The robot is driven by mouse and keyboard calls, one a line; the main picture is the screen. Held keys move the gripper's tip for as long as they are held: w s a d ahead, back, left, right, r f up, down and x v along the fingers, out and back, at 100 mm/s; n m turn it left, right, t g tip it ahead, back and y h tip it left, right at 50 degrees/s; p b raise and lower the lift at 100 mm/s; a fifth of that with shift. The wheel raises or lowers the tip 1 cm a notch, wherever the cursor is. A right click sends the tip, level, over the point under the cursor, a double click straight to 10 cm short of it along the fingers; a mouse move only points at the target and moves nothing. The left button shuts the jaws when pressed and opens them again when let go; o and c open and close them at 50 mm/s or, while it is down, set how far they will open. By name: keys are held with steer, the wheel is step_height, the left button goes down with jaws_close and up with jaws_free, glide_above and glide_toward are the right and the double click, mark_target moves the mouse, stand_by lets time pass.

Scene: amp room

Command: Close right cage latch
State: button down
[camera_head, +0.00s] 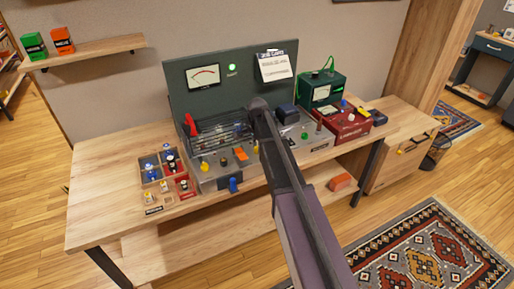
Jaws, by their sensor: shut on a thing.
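A wire cage (222,133) with dark bars stands on the grey bench unit (222,181), at its back left. A red lever (190,125) stands at the cage's left end. My arm crosses the picture from the bottom right and its dark far end (258,104) lies over the cage's right end. It hides that end, so I cannot make out the right cage latch or whether it is shut. My gripper's fingers do not show; they seem hidden behind the arm.
A tray (153,208) of small coloured parts sits left of the unit. A red box (345,124) and a green meter box (323,90) stand to the right. A dark upright panel (205,105) with a dial is behind. The table's left end (100,215) is clear.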

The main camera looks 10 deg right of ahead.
steer(key=n, duration=0.3)
steer(key=shift+s+n, duration=0.1)
steer(key=shift+n, duration=0.3)
steer(key=n, duration=0.4)
steer(key=shift+n, duration=0.3)
steer(key=n, duration=0.4)
steer(key=shift+n, duration=2.2)
steer(key=shift+c, duration=1.7)
jaws_free()
steer(key=shift+m, duration=0.3)
